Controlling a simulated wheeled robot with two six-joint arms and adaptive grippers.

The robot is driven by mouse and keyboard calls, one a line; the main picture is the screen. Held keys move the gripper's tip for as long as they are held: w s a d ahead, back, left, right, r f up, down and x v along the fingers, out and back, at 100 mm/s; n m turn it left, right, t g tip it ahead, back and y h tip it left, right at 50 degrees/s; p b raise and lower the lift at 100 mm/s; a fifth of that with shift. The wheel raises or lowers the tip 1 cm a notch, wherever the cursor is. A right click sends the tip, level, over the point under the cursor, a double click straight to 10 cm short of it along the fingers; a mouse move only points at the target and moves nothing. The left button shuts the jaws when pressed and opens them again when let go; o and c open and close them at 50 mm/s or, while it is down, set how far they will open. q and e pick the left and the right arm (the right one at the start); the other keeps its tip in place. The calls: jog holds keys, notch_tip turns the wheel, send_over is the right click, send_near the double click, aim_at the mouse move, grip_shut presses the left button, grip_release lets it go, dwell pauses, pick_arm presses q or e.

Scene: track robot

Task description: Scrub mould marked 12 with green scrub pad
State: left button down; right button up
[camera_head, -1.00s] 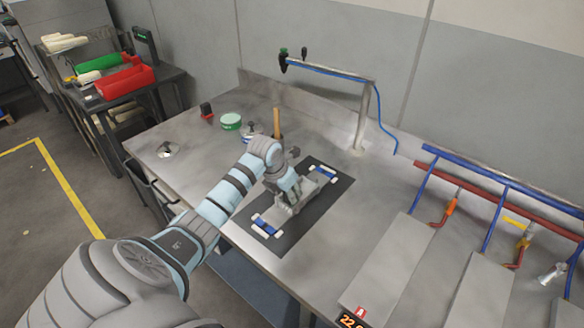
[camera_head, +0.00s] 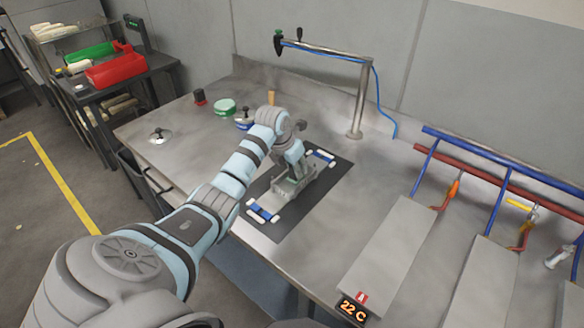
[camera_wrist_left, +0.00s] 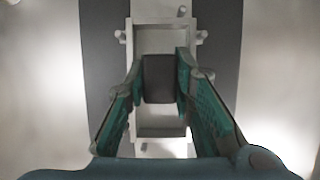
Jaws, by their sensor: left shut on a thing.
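The grey open mould (camera_head: 281,192) lies on a black mat between blue and white clamps (camera_head: 263,212). In the left wrist view the mould (camera_wrist_left: 131,45) is a pale rectangular tray below my fingers. My left gripper (camera_head: 292,172) is over the mould in the head view. In the left wrist view the left gripper (camera_wrist_left: 160,80) has its teal-lined fingers shut on a dark block, apparently the scrub pad (camera_wrist_left: 159,80). Its green colour does not show, and contact with the mould's floor cannot be told. No number 12 is legible. My right gripper is out of view.
The black mat (camera_head: 325,190) lies on a steel bench (camera_head: 370,160). Green, blue and red-black containers, including a green tin (camera_head: 224,106), stand behind. A lid (camera_head: 160,136) lies at left. Grey plates (camera_head: 385,245) and coloured pipes (camera_head: 500,172) occupy the right.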

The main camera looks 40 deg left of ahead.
pick_arm(q)
jog(key=shift+d, duration=0.15)
jog(key=shift+w, duration=0.1)
jog(key=shift+w+f+b, duration=0.2)
jog(key=shift+w+b, duration=0.55)
jog(key=shift+b, duration=0.1)
jog(key=shift+w+r+b, duration=0.1)
jog(key=shift+w+b, duration=0.25)
jog(key=shift+w, duration=0.1)
jog(key=shift+r, duration=0.15)
